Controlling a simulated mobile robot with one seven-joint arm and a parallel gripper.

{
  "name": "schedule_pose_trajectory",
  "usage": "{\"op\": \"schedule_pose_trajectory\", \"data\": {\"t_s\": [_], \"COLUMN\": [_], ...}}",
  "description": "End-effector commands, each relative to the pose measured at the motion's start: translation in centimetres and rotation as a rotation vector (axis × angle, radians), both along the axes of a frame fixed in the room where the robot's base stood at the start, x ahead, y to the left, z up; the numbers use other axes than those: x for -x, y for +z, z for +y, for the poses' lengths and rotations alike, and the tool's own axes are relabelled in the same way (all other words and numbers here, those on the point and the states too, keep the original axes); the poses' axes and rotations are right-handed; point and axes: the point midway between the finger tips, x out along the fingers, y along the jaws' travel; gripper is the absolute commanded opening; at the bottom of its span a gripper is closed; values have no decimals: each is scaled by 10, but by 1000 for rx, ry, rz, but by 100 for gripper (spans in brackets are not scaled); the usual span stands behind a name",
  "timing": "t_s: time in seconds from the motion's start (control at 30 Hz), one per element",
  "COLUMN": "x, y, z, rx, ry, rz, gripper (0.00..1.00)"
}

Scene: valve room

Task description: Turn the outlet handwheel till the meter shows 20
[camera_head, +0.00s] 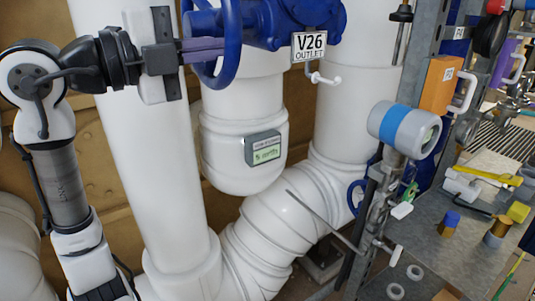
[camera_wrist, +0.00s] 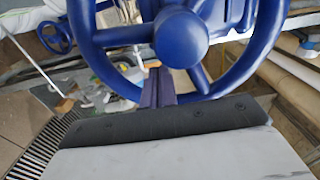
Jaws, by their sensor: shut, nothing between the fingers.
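The blue outlet handwheel (camera_head: 230,40) stands at the top of the head view, on a blue valve body beside the "V26 OUTLET" sign (camera_head: 309,46). In the wrist view the handwheel (camera_wrist: 98,62) fills the top, with its round hub and spokes. My gripper (camera_head: 222,49) has dark purple fingers, shut and empty, reaching to the wheel's rim. In the wrist view the fingers (camera_wrist: 158,86) overlap the lower rim and the opening below the hub. I cannot tell whether they touch it. A white round meter (camera_head: 404,130) with a blue band stands at right; its face is turned sideways and unreadable.
A small grey box with a green display (camera_head: 264,148) sits on the white pipe, its text too small to read. Thick white pipes (camera_head: 145,140) stand close behind my arm. A cluttered grey workbench (camera_head: 440,265) and a metal post are at right.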

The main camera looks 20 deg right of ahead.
Motion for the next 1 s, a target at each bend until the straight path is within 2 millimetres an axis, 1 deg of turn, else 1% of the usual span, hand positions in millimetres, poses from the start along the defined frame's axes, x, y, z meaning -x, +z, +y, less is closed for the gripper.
{"op": "schedule_pose_trajectory", "data": {"t_s": [0.03,0.1,0.43,0.67,1.0], "x": [2,4,5,7,8], "y": [6,9,10,26,28], "z": [-1,-2,-2,-3,-3], "rx": [-1,0,0,-1,1], "ry": [0,0,0,-1,-1], "rz": [-2,0,1,0,-1], "gripper": [0,0,0,0,0]}}
